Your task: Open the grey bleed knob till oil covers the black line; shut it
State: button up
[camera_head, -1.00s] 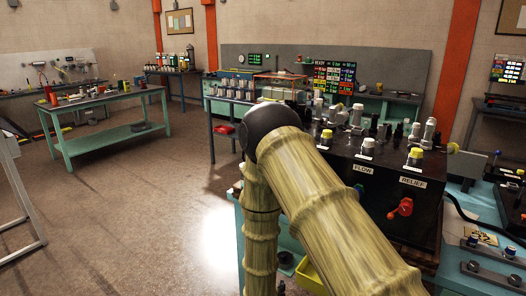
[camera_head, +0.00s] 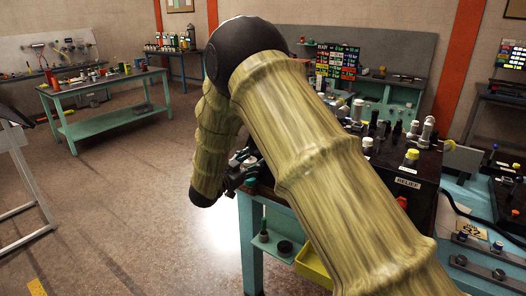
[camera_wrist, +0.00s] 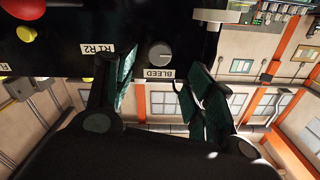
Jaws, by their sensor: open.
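The grey bleed knob (camera_wrist: 160,54) shows in the wrist view on a black panel, beside a white BLEED label (camera_wrist: 159,73). It has a pale pointer line. My gripper (camera_wrist: 158,76) is open and empty, with its two green-padded fingers to either side of the label and the knob beyond, apart from it as far as I can tell. In the head view my gripper (camera_head: 240,178) is a dark shape by the bench's left end, partly behind my arm. The knob is hidden there. I cannot make out the oil or the black line in either view.
In the wrist view a red knob (camera_wrist: 22,8), a yellow button (camera_wrist: 26,33) and an R1 R2 label (camera_wrist: 95,49) share the panel. In the head view a yellow bin (camera_head: 313,262) sits under the bench. The floor to the left is open.

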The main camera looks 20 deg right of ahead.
jog(key=p+x, duration=0.2)
jog(key=x, duration=0.5)
jog(key=c, duration=1)
